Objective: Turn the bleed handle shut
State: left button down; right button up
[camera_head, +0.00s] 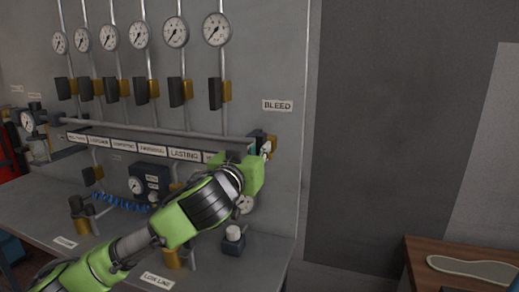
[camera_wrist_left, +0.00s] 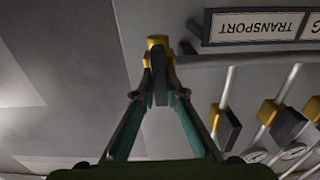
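The bleed valve is a brass body (camera_wrist_left: 157,42) at the end of the horizontal pipe, under the BLEED label (camera_head: 277,105). Its dark handle (camera_wrist_left: 160,82) shows in the left wrist view, lying across the line of the pipe. My left gripper (camera_wrist_left: 160,70) has one finger on each side of this handle, with the tips drawn in close against it near the brass body. In the head view my left gripper (camera_head: 267,149) reaches the valve from below left, and the wrist hides most of the handle. My right gripper is not in view.
Several gauges (camera_head: 217,29) with brass valves and dark handles line the wall at left. A labelled strip (camera_head: 125,145) runs beside the horizontal pipe (camera_head: 160,128). A grey bench (camera_head: 270,250) is below my arm. A wooden table (camera_head: 420,260) stands at right.

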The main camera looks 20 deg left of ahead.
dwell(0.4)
pick_arm(q)
jog(key=m+p, duration=0.3)
jog(key=m, duration=0.1)
jog(key=shift+d+r+m, duration=0.1)
jog(key=shift+m, duration=0.2)
jog(key=m+p, duration=0.3)
jog(key=m, duration=0.1)
jog(key=shift+d+m, duration=0.1)
jog(key=shift+m, duration=0.2)
jog(key=m+p, duration=0.4)
jog(key=m, duration=0.1)
jog(key=shift+f+m+p, duration=0.2)
jog(key=shift+m+p, duration=0.4)
jog(key=shift+m, duration=0.35)
jog(key=shift+f+m+p, duration=0.15)
jog(key=shift+m+p, duration=0.45)
jog(key=shift+m, duration=0.35)
jog(key=shift+f, duration=0.1)
jog(key=c, duration=2)
grip_release()
jog(key=shift+c, duration=0.2)
